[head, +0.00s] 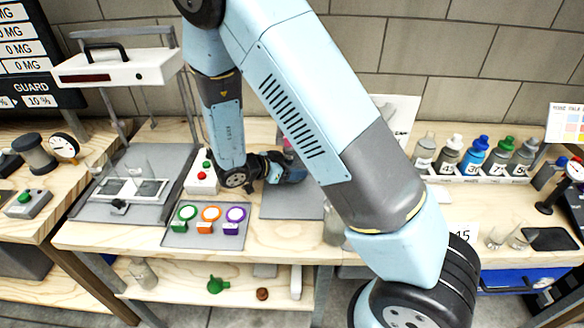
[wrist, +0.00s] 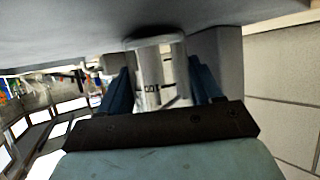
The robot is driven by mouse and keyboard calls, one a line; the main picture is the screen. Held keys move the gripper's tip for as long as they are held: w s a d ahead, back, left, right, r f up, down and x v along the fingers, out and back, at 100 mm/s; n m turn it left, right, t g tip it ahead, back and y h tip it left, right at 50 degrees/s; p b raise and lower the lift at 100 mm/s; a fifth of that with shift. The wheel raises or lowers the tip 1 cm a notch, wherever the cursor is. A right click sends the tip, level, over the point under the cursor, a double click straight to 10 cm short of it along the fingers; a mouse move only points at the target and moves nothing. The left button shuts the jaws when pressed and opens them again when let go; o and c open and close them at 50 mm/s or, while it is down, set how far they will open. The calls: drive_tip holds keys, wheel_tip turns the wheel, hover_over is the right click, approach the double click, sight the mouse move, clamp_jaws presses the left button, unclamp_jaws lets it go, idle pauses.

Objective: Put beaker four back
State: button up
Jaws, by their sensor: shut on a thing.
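My gripper (wrist: 160,70) is shut on a pale, clear-looking cylinder (wrist: 154,62), seen between its blue fingers in the wrist view. Small dark marks show on the cylinder, but I cannot read a number. Its wide end is close to a grey surface (wrist: 60,35); I cannot tell whether they touch. In the head view my gripper is at the grey mat (head: 290,205) in mid-bench, mostly hidden behind my own arm, with a bit of pink (head: 288,145) beside it. Clear glass vessels (head: 497,236) stand on the right bench.
A button box (head: 201,178) and a tray with green, orange and purple rings (head: 208,228) lie left of the mat. A framed stand (head: 125,188) is farther left. Several numbered bottles (head: 470,158) stand in a row at right. A clear vessel (head: 333,228) is near the front edge.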

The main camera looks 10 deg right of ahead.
drive_tip(key=shift+f, duration=0.1)
drive_tip(key=o, duration=0.9)
drive_tip(key=shift+a, duration=0.1)
